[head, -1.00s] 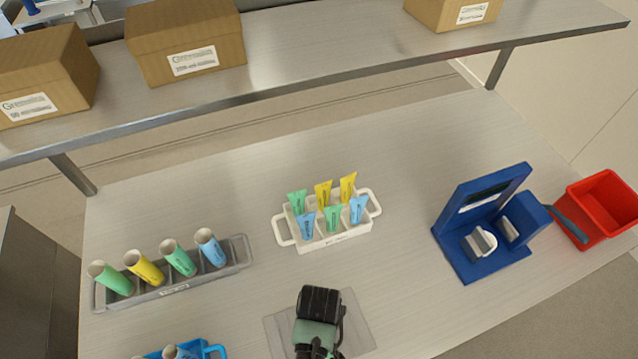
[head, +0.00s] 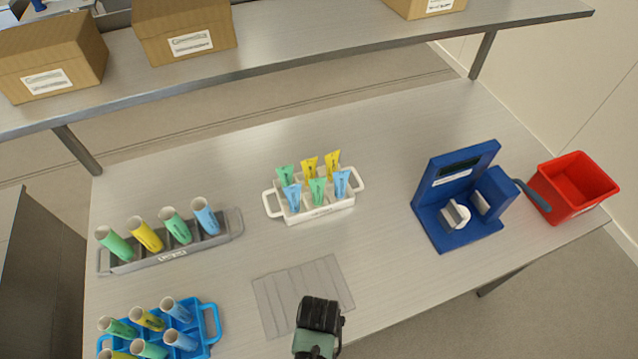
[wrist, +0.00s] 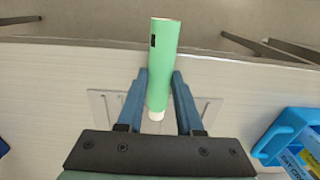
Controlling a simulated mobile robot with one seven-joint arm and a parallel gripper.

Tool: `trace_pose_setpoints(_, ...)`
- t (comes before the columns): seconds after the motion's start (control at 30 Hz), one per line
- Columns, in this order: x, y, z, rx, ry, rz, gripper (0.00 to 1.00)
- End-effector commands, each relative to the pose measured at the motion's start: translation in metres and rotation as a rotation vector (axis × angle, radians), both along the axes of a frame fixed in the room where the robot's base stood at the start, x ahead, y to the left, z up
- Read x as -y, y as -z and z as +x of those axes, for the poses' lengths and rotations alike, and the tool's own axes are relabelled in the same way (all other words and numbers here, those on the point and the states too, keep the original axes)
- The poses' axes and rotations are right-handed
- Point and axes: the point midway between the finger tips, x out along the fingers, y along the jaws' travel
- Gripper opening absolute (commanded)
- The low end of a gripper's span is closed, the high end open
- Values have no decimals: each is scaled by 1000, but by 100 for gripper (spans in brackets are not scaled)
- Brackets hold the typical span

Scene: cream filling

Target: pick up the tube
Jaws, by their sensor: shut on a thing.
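A green tube (wrist: 165,60) with a small white cap is in the wrist view. My gripper (wrist: 160,76) has its two blue fingers on either side of it and is shut on it. The tube's open-looking wide end points to the top of that view and its cap to the bottom. In the head view my wrist (head: 318,318) is at the bottom centre, by the table's front edge; the fingers and the held tube are hidden there.
A grey mat (head: 275,300) lies bare. A blue rack (head: 208,350) and a grey rack (head: 122,266) hold upright tubes. A white carrier (head: 318,216) holds sealed tubes. A blue machine (head: 432,222) and red bin (head: 548,195) stand right. A shelf (head: 300,62) spans the back.

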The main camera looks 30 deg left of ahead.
Motion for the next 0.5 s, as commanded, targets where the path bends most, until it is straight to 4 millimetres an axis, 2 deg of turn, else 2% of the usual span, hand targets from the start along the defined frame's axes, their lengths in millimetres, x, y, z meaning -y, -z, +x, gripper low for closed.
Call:
trace_pose_setpoints(0.3,0,0,0,1,0,2,0)
trace_pose_setpoints(0.33,0,0,0,1,0,2,37)
trace_pose_setpoints(0.5,0,0,0,2,0,1,67)
